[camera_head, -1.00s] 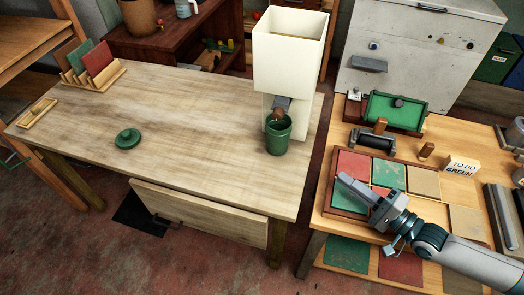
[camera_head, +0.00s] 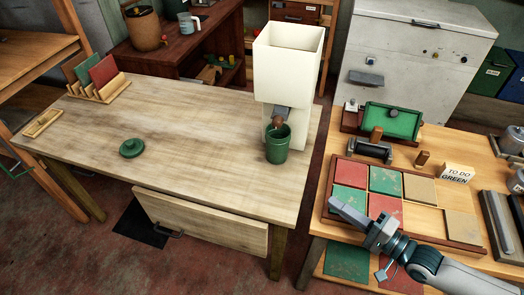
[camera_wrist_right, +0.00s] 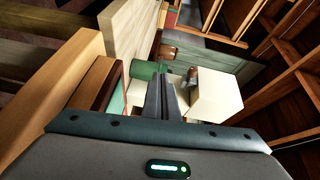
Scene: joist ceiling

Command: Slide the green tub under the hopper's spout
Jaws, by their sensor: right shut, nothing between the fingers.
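The green tub (camera_head: 278,144) stands upright on the wooden table (camera_head: 200,120), at the front foot of the cream hopper (camera_head: 287,62). The hopper's grey spout with a brown end (camera_head: 280,116) is over or at the tub's mouth; I cannot tell how well centred. My right gripper (camera_head: 334,204) is shut and empty over the front left of the tile tray on the right bench, apart from the tub. In the right wrist view, the shut fingers (camera_wrist_right: 166,97) show with the tub (camera_wrist_right: 143,70) and hopper (camera_wrist_right: 215,97) beyond them. My left gripper is out of view.
A green lid (camera_head: 132,148) lies on the table, with much clear wood around it. The tile tray (camera_head: 322,212) and a "TO DO GREEN" card (camera_head: 457,172) are on the right bench (camera_head: 400,157). A gap separates the bench from the table.

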